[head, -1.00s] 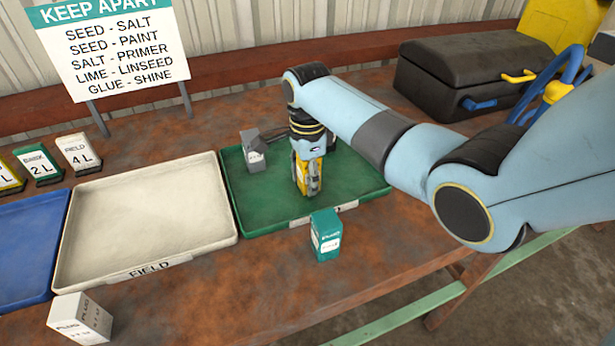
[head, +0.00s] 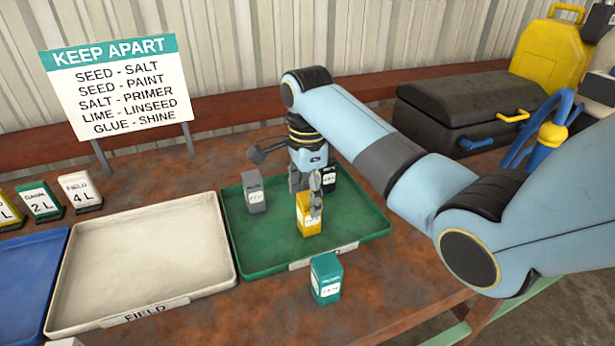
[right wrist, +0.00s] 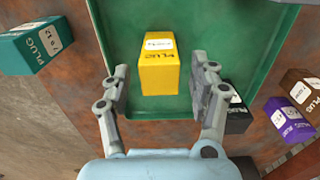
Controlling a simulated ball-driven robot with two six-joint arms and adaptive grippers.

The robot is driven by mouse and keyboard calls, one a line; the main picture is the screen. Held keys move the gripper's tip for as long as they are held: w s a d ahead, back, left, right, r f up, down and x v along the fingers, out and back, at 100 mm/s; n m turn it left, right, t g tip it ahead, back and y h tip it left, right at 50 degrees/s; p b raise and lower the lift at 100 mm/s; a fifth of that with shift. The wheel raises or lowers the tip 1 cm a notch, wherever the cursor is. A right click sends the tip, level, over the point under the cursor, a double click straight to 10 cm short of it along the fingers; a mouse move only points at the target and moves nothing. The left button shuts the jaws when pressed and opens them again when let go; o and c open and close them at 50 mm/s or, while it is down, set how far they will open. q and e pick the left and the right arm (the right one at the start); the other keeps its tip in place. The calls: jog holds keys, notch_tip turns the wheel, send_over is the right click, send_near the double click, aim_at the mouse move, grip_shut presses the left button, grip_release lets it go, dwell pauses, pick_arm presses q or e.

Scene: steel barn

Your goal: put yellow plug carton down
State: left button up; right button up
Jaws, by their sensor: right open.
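The yellow plug carton (head: 309,218) stands on the floor of the green tray (head: 262,258). It also shows in the right wrist view (right wrist: 160,72), between the spread fingers and clear of both. My right gripper (head: 307,190) is open just above and around the carton's upper part; in the right wrist view its fingertips (right wrist: 160,80) are wide apart. My left gripper does not show.
In the green tray a grey carton (head: 254,194) stands left of the yellow one and a black carton (head: 329,178) behind it. A teal carton (head: 325,278) stands in front of the tray. The white tray (head: 140,313) is to the left. Purple (right wrist: 288,122) and brown (right wrist: 301,86) cartons show in the right wrist view.

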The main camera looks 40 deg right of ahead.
notch_tip(320, 180, up, 5)
jog(key=shift+r, duration=0.1)
dwell(0.7)
